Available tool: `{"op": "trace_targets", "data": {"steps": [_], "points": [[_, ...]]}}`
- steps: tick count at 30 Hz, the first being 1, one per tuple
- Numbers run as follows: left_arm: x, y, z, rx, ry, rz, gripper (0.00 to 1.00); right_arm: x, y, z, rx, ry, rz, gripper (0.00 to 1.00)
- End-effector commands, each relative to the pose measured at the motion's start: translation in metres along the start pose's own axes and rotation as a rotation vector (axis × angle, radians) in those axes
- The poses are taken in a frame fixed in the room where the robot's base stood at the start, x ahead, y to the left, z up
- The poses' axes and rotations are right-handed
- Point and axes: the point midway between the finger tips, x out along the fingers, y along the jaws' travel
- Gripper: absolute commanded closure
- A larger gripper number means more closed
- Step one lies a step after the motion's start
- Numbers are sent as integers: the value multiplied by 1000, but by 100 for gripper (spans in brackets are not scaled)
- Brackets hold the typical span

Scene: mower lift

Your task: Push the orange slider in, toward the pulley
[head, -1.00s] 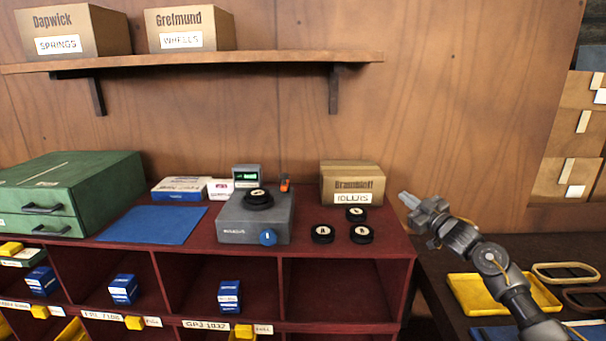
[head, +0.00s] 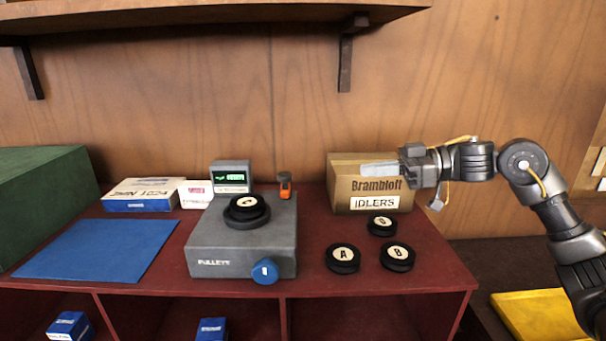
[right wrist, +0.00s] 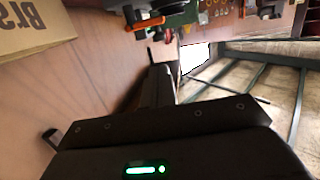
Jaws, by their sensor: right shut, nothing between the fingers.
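The orange slider (head: 285,190) stands at the back right corner of the grey pulley tester (head: 222,250), with a dark grey upright part around its top. The black pulley (head: 247,208) with a pale centre label sits on top of the tester, left of the slider and nearer to me. My right gripper (head: 364,171) is shut and empty. It points left, in front of the upper part of the Brambloft box, to the right of the slider and apart from it. My left gripper is not in view.
Three black idlers (head: 343,257) lie right of the tester. The Brambloft box (head: 345,199) stands behind them. A small green display (head: 231,177) is behind the pulley, and a blue knob (head: 265,271) is in front. A blue mat (head: 95,250) lies left. A shelf (head: 200,12) hangs above.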

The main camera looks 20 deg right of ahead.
Motion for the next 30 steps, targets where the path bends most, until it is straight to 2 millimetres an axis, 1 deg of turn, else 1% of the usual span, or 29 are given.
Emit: {"op": "trace_targets", "data": {"steps": [1,3,5,8,11,14,15,18,24,27,30], "points": [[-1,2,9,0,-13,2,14,0,0,0,1,0,1,100],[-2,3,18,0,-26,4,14,-1,0,0,0,1,2,100],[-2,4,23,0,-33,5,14,0,1,0,0,1,2,100],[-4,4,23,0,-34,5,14,3,1,-1,0,1,2,100],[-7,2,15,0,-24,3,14,12,0,-2,0,1,-1,100],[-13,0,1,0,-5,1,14,28,0,-3,-1,2,-3,100],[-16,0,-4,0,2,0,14,36,0,-4,-1,3,-3,100],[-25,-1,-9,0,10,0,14,58,0,-5,-1,2,-5,100],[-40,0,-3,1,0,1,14,100,0,-5,0,3,-4,100],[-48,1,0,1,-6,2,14,116,0,-4,1,2,-3,100],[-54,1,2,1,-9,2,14,128,1,-4,-1,3,-2,100]]}}
